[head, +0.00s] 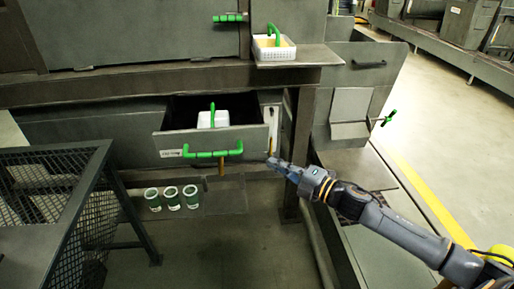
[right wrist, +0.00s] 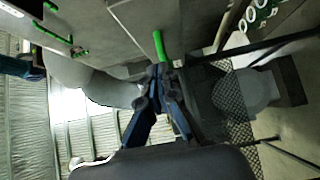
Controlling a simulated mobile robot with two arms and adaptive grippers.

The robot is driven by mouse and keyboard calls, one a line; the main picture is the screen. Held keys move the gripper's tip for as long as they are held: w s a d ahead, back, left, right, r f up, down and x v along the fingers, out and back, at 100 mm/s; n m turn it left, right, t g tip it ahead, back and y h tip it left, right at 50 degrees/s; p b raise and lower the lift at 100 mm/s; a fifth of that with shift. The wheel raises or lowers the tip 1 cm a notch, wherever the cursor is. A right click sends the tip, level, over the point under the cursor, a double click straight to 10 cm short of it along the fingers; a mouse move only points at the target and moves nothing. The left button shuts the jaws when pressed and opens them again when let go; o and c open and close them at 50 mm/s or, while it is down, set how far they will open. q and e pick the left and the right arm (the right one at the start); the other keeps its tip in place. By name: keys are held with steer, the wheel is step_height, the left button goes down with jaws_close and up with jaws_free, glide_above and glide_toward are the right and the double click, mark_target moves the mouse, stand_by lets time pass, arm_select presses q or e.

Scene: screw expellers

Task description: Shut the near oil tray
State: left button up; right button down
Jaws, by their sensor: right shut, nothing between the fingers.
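The near oil tray (head: 172,142) is a dark grey drawer pulled out under the machine bench in the head view. A green bar handle (head: 213,153) runs across its front. My right gripper (head: 273,162) is shut and empty, just right of the tray's front and apart from the handle in the head view. In the right wrist view the shut fingers (right wrist: 158,72) point toward a green bar (right wrist: 160,46), probably this handle; contact cannot be told. My left gripper is not in view.
A white container (head: 205,120) with a green handle sits inside the tray. Several green-and-white cups (head: 171,198) stand below it. A mesh-sided frame (head: 60,190) is at left, and a bench post (head: 299,150) stands near my right gripper. A white basket (head: 274,52) rests on the ledge above.

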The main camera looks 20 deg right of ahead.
mark_target(245, 141)
steer(key=x, duration=0.3)
steer(key=d+x, duration=0.1)
steer(key=x, duration=0.2)
steer(key=w+d+x, duration=0.1)
steer(key=x, duration=0.2)
steer(key=shift+f, duration=0.1)
steer(key=shift+w+d, duration=0.1)
steer(key=shift+w, duration=0.3)
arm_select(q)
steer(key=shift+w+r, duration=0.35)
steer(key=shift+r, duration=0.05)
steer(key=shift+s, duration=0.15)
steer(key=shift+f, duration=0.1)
